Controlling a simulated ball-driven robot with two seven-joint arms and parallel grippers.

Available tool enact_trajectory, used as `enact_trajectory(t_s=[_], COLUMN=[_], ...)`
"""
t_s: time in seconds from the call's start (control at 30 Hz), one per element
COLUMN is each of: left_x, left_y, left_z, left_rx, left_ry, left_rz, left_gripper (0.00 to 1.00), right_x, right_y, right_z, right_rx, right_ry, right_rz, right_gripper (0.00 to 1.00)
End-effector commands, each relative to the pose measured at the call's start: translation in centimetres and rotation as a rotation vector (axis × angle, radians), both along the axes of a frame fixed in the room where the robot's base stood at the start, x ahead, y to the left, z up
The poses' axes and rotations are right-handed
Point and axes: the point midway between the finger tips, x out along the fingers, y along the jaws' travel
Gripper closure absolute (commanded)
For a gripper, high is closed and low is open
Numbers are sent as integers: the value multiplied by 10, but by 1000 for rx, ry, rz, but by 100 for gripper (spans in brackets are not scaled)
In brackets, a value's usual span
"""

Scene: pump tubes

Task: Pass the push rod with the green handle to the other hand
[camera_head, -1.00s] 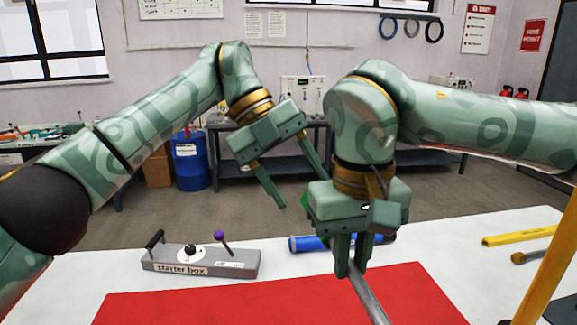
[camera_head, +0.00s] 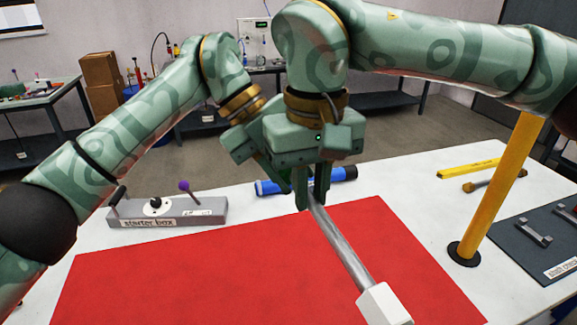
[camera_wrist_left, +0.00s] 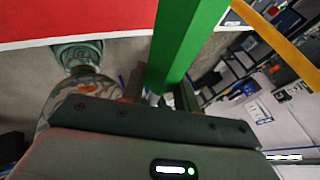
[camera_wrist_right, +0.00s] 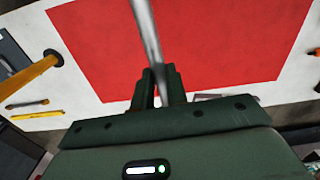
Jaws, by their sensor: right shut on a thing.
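The push rod's grey shaft (camera_head: 340,245) slants down and right over the red mat, ending in a white block (camera_head: 383,305). My right gripper (camera_head: 308,195) is shut on the shaft's upper part. The right wrist view shows the shaft (camera_wrist_right: 148,35) between its fingers. The green handle (camera_wrist_left: 187,40) looms large in the left wrist view, running down to between the spread fingers of my left gripper (camera_wrist_left: 163,95). Contact there cannot be told. In the head view my left gripper (camera_head: 265,165) is mostly hidden behind the right one, and the green handle is hidden too.
A red mat (camera_head: 190,275) covers much of the white table. A grey starter box (camera_head: 170,212) stands left, a blue cylinder (camera_head: 270,187) lies behind the right gripper. A yellow post (camera_head: 500,185) rises on the right, near a yellow bar (camera_head: 465,169) and a dark tray (camera_head: 520,245).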

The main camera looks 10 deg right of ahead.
Motion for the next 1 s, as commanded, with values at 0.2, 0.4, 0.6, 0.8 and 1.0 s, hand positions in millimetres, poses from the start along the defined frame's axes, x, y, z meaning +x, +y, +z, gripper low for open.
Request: enact_trajectory(t_s=[0.2, 0.4, 0.6, 0.8, 1.0], left_x=[0, 0, 0, 0, 0], left_y=[0, 0, 0, 0, 0], left_z=[1, 1, 1, 1, 1], left_rx=[-1, -1, -1, -1, -1], left_ry=[-1, -1, -1, 0, 0], left_rz=[0, 0, 0, -1, -1], left_gripper=[100, 100, 100, 100, 100], right_x=[0, 0, 1, 1, 1], right_y=[0, 0, 0, 0, 0], right_z=[0, 0, 9, 51, 95], right_rx=[0, 0, 0, 0, 2], right_ry=[-1, 0, -4, -5, -4], right_rz=[0, 0, 0, -3, -2], right_gripper=[63, 60, 60, 60, 60])
